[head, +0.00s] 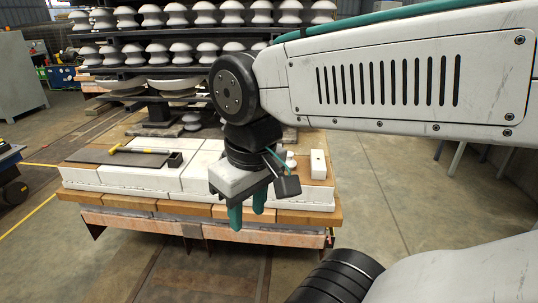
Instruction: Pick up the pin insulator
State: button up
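A small white ribbed piece (291,160), which looks like the pin insulator, stands on the pale block-topped table (205,178), to the right of my wrist. My arm partly hides the area around it. My gripper (247,216) points down in front of the table's near edge, left of and nearer than the white piece. Its two teal fingers are apart, with nothing visible between them. It does not appear to touch the table, though the exact height is hard to judge.
A white block (318,164) stands just right of the white piece. Racks of several white insulators (155,52) stand behind. The floor (395,190) at the right is clear.

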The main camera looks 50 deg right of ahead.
aim_at(290, 163)
jog(key=i, duration=1.1)
jog(key=z, duration=1.8)
